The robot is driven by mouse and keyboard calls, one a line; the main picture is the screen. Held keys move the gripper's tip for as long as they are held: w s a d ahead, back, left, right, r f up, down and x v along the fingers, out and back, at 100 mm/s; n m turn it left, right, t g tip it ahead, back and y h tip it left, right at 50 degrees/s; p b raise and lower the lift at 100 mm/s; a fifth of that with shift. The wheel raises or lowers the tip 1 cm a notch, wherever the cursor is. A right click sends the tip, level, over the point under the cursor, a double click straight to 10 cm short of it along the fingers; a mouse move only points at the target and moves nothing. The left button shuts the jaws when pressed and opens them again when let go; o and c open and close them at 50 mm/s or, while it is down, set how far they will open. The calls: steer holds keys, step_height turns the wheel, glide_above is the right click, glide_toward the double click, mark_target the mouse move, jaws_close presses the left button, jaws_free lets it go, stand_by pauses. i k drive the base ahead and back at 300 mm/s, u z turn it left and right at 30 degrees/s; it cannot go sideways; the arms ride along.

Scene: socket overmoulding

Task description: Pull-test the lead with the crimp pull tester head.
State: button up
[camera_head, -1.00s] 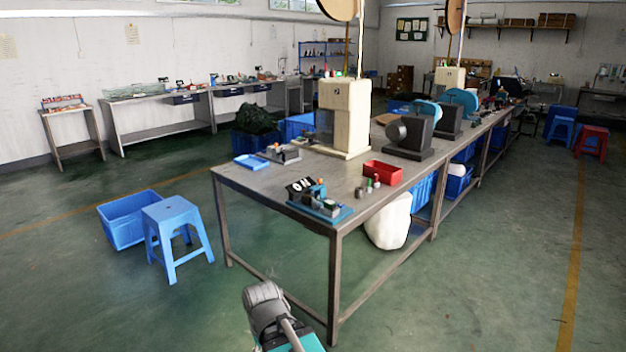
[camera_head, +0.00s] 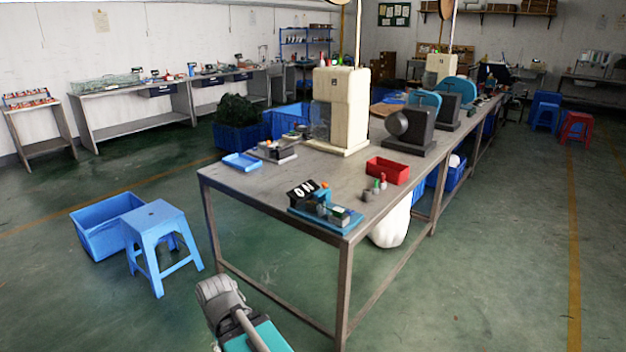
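A small bench device on a blue base (camera_head: 325,208), with a black and white display plate, stands at the near corner of the long grey workbench (camera_head: 250,180). It looks like the crimp pull tester, but its head is too small to make out. I cannot pick out a lead. Grey and teal parts of my own arm show at the bottom, in front of the bench. No gripper fingers can be made out.
A red bin (camera_head: 388,171) and a cream machine (camera_head: 341,110) stand on the bench, with a blue tray (camera_head: 241,162) at its left edge. A blue stool (camera_head: 160,245) and a blue crate (camera_head: 106,225) stand on the floor to the left.

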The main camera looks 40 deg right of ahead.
mark_target(323, 194)
steer(key=z, duration=0.2)
steer(key=i, duration=0.6)
steer(key=z, duration=0.7)
steer(key=i, duration=0.4)
steer(key=z, duration=0.4)
